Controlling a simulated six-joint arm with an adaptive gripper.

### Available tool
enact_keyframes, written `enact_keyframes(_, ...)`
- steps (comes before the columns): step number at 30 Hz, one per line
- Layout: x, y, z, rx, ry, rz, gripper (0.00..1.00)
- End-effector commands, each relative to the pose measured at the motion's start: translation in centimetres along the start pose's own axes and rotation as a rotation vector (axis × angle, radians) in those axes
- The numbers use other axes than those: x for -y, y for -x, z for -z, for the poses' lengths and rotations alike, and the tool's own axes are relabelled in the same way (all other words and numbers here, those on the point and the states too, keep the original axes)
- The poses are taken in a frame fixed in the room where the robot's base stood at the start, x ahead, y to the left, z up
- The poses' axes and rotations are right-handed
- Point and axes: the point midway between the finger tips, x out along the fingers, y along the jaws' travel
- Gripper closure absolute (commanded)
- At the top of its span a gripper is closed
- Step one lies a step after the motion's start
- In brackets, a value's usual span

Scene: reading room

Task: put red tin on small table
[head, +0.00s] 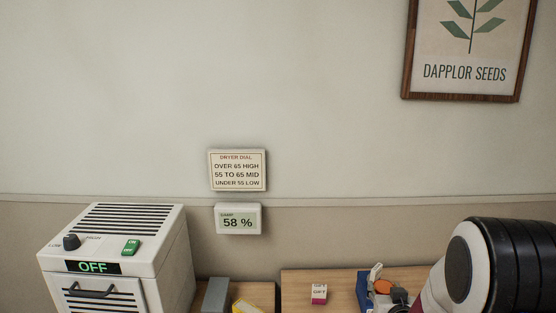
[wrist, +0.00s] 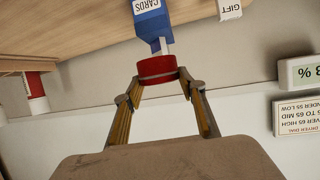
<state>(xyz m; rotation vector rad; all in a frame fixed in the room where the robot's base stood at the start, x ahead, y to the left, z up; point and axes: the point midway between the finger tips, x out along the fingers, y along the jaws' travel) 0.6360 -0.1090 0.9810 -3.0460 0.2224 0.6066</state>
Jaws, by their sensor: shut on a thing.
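The red tin (wrist: 157,68) is between the fingertips of my gripper (wrist: 158,78) in the wrist view, which shows the room upside down. My gripper is shut on it. The tin overlaps the lower end of a blue box marked CARDS (wrist: 150,22) in the picture; I cannot tell whether they touch. Two wooden tops show there, one at the right (head: 295,285) and one at the left (head: 262,290); I cannot tell which is the small table.
A white dryer (head: 165,245) reading OFF stands at the left. A grey box (head: 215,295) and a yellow thing (head: 245,306) are beside it. A GIFT box (head: 319,294) is on the right top, near blue and orange things. A wall display (head: 238,219) reads 58 %.

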Motion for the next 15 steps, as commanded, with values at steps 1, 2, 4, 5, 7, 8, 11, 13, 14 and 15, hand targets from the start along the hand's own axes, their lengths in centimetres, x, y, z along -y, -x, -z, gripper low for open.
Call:
enact_keyframes(1,1.4,1.0,0.3,-0.003,0.005,0.012,0.83)
enact_keyframes(2,2.0,1.4,0.4,-0.003,0.007,0.017,0.83)
enact_keyframes(4,3.5,2.5,0.6,-0.003,0.012,0.031,0.83)
enact_keyframes(5,4.2,3.0,0.8,-0.004,0.015,0.039,0.83)
enact_keyframes(7,5.7,3.8,1.3,-0.005,0.024,0.059,0.83)
enact_keyframes(8,6.3,4.2,1.5,-0.006,0.027,0.068,0.83)
enact_keyframes(11,7.9,4.9,2.4,-0.006,0.038,0.095,0.83)
enact_keyframes(13,8.8,5.2,2.9,-0.005,0.044,0.109,0.83)
enact_keyframes(14,9.2,5.3,3.2,-0.005,0.047,0.115,0.83)
enact_keyframes(15,9.6,5.4,3.3,-0.003,0.049,0.121,0.83)
